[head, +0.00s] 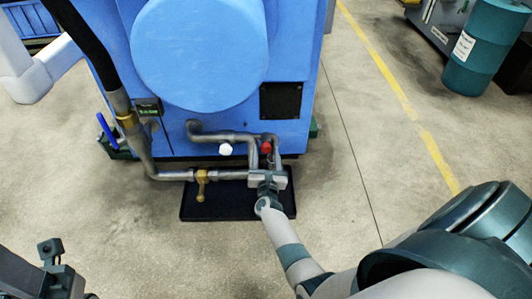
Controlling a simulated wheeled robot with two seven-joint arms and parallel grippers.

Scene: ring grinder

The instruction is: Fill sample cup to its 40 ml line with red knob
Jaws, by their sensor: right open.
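The red knob (266,147) sits on the grey pipework at the front of the blue machine. My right gripper (267,178) is open, just below the red knob in the picture and in front of the pipes. Whether its fingers touch anything is too small to tell. I cannot make out the sample cup or its 40 ml line; the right gripper and pipes cover part of that spot. My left gripper (58,262) is at the lower left, far from the knob, and its jaw state is unclear.
A white knob (226,149) is left of the red one. A brass valve handle (201,185) hangs from the lower pipe above a black mat (222,211). The blue machine (210,125) stands behind. A teal drum (484,48) is at upper right. Floor right of the mat is clear.

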